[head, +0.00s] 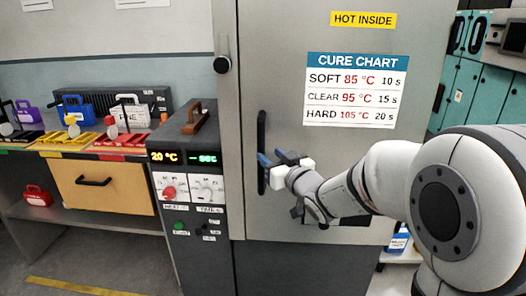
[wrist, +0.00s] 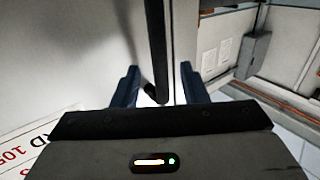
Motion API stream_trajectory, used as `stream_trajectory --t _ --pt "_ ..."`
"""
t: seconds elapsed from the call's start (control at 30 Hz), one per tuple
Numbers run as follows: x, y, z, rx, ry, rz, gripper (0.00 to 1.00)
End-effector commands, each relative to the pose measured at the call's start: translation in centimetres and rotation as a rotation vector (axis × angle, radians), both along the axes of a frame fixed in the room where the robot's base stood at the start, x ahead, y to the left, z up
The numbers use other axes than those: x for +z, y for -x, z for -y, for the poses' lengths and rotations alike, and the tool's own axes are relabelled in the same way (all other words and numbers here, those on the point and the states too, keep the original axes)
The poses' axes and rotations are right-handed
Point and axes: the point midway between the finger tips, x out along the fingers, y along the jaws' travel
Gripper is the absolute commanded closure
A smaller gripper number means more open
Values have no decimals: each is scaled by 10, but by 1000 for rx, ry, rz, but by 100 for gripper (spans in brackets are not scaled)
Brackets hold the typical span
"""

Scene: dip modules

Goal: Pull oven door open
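The oven door (head: 290,210) is a tall grey panel with a cure chart on it, and it looks closed in the head view. Its black vertical handle (head: 262,130) is near the door's left edge. My gripper (head: 268,162) is at the handle's lower part, reaching in from the right. In the wrist view the handle (wrist: 155,45) lies between the two blue fingers of my gripper (wrist: 159,70). The fingers stand apart, with a visible gap on each side of the handle. The head view partly hides the fingertips behind the handle.
A control box (head: 188,213) with displays and knobs stands left of the oven. Further left is a bench with colored trays and a drawer (head: 105,190). Teal cabinets (head: 485,90) are at the back right. A blue-labelled bottle (head: 398,240) stands low behind my arm.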

Motion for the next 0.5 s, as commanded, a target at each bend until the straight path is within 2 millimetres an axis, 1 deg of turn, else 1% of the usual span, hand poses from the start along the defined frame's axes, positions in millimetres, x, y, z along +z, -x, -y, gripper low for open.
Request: stream_trajectory --t 0.1,0.3,0.4,0.5 --pt "-1 -17 -11 0 2 -2 60" --pt "0 -43 -26 -2 2 -2 60" --pt "0 -51 -31 -3 1 -2 60" --pt "0 -55 -33 -4 1 -2 60"
